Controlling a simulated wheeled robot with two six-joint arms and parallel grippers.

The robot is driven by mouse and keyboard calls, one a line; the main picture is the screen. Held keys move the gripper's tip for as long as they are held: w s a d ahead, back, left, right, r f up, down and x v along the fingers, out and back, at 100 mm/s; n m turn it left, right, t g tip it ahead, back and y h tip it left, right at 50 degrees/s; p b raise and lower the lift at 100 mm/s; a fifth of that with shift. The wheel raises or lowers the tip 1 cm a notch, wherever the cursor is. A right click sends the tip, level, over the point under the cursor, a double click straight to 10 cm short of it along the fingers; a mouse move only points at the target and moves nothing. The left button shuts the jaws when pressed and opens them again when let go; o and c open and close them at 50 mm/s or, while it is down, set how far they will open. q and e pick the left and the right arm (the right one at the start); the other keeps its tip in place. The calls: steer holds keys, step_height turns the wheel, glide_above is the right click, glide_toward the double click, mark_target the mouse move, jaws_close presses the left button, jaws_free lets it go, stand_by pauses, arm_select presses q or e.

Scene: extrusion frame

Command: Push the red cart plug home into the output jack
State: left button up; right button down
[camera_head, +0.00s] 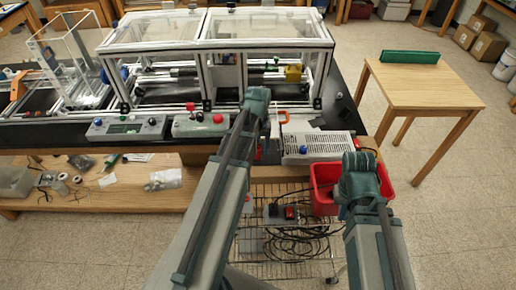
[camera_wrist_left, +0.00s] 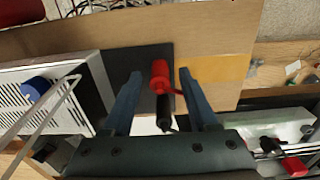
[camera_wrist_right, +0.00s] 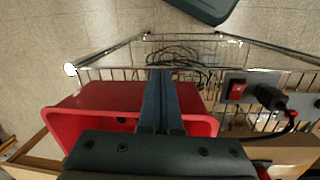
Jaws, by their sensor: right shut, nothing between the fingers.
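A red plug (camera_wrist_left: 160,76) with a black end lies between the fingertips of my left gripper (camera_wrist_left: 160,85) in the left wrist view. The two blue fingers are apart, one on each side, with gaps visible beside the plug. In the head view my left arm hides these fingertips. My right gripper (camera_wrist_right: 161,80) is shut and empty, above the red bin and wire cart. The power supply (camera_head: 308,146), a pale slotted box with a blue knob, stands at the right end of the bench; it also shows in the left wrist view (camera_wrist_left: 65,80). I cannot make out the output jack.
A red bin (camera_wrist_right: 100,98) and a wire cart (camera_head: 290,240) with coiled cables stand below the bench. A red-switched outlet box (camera_wrist_right: 238,90) is on the cart. Control boxes (camera_head: 128,127) and a framed enclosure (camera_head: 215,45) lie left. A wooden table (camera_head: 425,88) stands right.

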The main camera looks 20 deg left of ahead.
arm_select(q)
steer(key=shift+r, duration=0.15)
step_height(320, 180, up, 14)
steer(key=p, duration=1.4)
steer(key=shift+f, duration=0.25)
steer(key=shift+f, duration=0.1)
